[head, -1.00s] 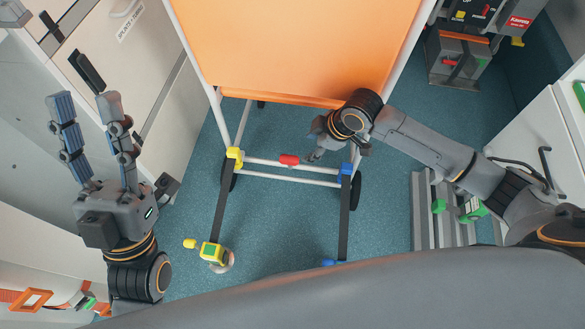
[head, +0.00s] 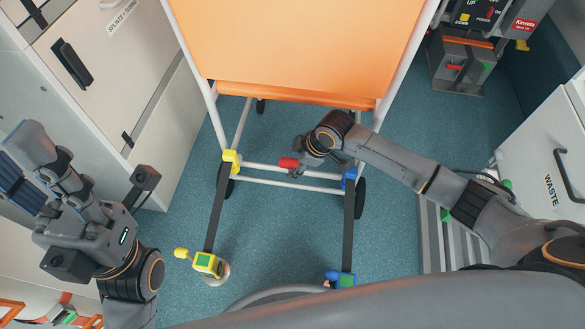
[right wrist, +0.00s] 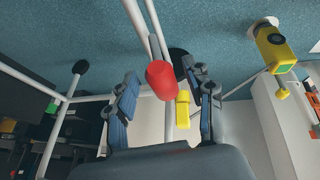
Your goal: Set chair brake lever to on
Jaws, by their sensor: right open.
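The chair (head: 295,45) has an orange panel and a white tube frame with dark wheels. A red brake lever grip (head: 288,163) sits at the chair's lower crossbar in the head view. My right gripper (head: 298,169) is at the red grip, coming from the right. In the right wrist view the red grip (right wrist: 162,79) lies between the two spread fingers of the open right gripper (right wrist: 165,95); I cannot tell whether they touch it. My left gripper (head: 35,165) is at the far left, away from the chair; its finger spacing is unclear.
Yellow (head: 231,161) and blue (head: 350,177) fittings on the chair frame carry dark straps. The straps run to a yellow buckle (head: 207,264) and a blue buckle (head: 342,279) on the floor. White cabinets (head: 545,150) stand at right. The blue floor between the straps is clear.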

